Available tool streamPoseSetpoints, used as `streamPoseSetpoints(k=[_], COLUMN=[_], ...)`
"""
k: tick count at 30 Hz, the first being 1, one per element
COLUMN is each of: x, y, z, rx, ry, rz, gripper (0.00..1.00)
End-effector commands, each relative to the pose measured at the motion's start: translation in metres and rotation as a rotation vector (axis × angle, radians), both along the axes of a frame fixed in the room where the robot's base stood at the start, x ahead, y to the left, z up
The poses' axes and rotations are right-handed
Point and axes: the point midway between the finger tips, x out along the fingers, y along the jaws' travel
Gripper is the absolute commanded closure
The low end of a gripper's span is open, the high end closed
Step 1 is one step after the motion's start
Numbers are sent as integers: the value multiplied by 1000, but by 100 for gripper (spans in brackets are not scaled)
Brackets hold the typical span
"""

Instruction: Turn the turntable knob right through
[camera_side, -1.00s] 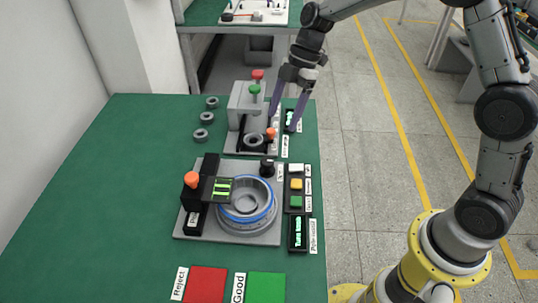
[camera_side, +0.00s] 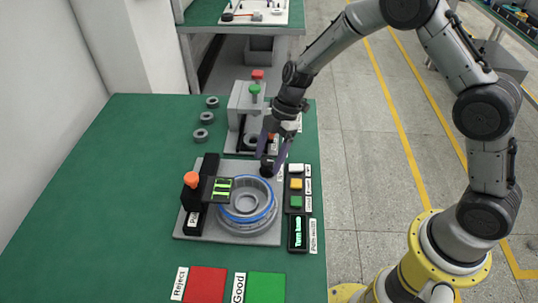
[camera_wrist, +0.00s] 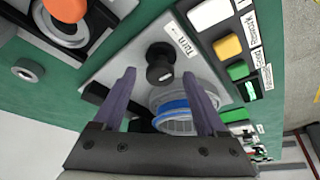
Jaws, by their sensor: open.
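The black turntable knob (camera_side: 267,168) stands at the back right corner of the grey fixture plate (camera_side: 190,230). In the wrist view the knob (camera_wrist: 160,66) sits beside a "Turn" label, just beyond my fingertips and roughly midway between them. My gripper (camera_side: 272,155) is over the knob in the side view, its two purple fingers pointing down, open and empty. In the wrist view my gripper (camera_wrist: 163,80) shows its fingers spread apart. The round hub motor (camera_side: 246,204) with a blue ring rests on the turntable. Whether the fingers touch the knob I cannot tell.
White, yellow and green buttons (camera_side: 296,185) stand right of the knob, above a lit display (camera_side: 298,232). An orange-topped black post (camera_side: 191,190) is at left. A grey press station (camera_side: 246,100) stands behind. Red (camera_side: 205,284) and green (camera_side: 266,287) pads lie in front.

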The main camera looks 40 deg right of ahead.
Motion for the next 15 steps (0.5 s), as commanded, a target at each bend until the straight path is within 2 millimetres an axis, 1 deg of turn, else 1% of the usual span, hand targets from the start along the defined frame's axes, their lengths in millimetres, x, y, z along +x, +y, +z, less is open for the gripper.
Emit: streamPoseSetpoints(k=[3, 4, 8, 9, 11, 12, 14, 15], x=[0, 0, 0, 0, 0, 0, 0, 0], y=[0, 0, 0, 0, 0, 0, 0, 0], z=[0, 0, 0, 0, 0, 0, 1, 1], rx=[0, 0, 0, 0, 0, 0, 0, 0], ry=[0, 0, 0, 0, 0, 0, 0, 0], rz=[0, 0, 0, 0, 0, 0, 0, 0], gripper=[26, 29, 53, 60, 71, 78, 89, 96])
